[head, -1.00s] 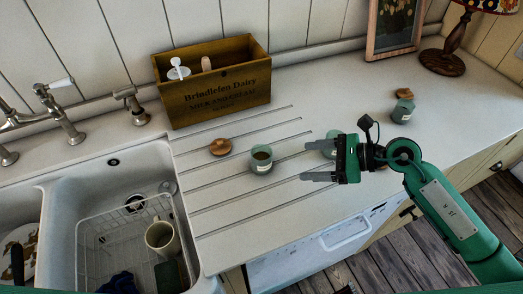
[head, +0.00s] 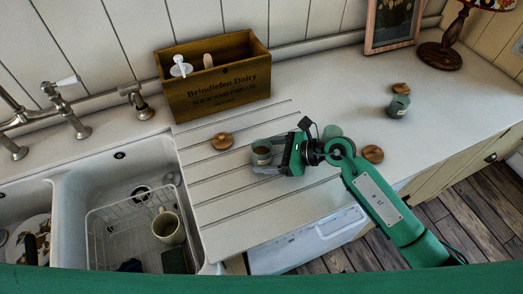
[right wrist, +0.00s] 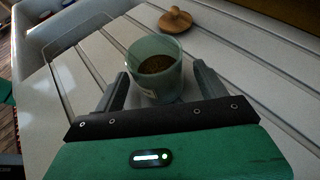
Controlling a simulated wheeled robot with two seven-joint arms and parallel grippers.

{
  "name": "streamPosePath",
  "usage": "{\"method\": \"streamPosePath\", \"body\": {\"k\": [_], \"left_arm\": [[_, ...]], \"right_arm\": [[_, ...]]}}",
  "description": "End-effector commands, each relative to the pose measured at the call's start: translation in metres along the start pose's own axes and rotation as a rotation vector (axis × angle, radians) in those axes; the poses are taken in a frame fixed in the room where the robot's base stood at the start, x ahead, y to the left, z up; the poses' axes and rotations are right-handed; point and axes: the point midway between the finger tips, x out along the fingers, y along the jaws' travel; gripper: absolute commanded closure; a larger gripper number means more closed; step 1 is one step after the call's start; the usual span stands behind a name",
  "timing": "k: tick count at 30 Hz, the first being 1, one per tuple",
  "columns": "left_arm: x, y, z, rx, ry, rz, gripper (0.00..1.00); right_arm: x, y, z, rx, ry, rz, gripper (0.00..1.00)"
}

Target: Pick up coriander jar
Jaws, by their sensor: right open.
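An open pale green glass jar (head: 262,147) with a small label and brown contents stands on the grooved drainboard. Its label is too small to read. My right gripper (head: 259,157) is open, with its fingers around this jar. In the right wrist view the jar (right wrist: 156,60) stands upright between the two fingers (right wrist: 160,76), with a slight gap visible beside them. A second jar (head: 332,131) is partly hidden behind my right gripper. A third jar (head: 398,106) stands farther right. I cannot tell by label which is coriander. My left gripper is not in view.
Wooden lids lie left of the near jar (head: 222,141), right of my gripper (head: 372,154) and behind the third jar (head: 401,88). A wooden crate (head: 215,95) stands at the wall. The sink (head: 75,200) holds a wire rack and a mug (head: 168,228).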

Motion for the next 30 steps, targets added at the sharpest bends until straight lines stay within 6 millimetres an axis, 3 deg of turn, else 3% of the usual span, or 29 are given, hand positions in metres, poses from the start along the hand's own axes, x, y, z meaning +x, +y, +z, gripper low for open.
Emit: {"method": "streamPosePath", "body": {"k": [4,11,12,18,20,30], "left_arm": [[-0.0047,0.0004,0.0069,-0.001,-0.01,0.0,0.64],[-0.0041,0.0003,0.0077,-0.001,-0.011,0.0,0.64],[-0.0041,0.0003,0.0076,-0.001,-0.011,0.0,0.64],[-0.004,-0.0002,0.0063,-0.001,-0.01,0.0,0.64],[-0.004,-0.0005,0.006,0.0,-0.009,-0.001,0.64],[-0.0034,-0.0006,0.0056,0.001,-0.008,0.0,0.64]], "right_arm": [[0.0119,0.0004,0.0005,0.002,-0.001,0.001,0.26],[0.0137,0.0003,-0.001,0.001,0.001,0.0,0.26],[0.0136,0.0003,-0.001,0.001,0.001,0.0,0.28],[0.0135,0.0004,-0.0009,0.001,0.001,0.0,0.67],[0.0134,0.0004,-0.0008,0.001,0.001,0.0,0.76],[0.0121,0.0001,0.0027,-0.002,0.0,0.0,0.76]]}}
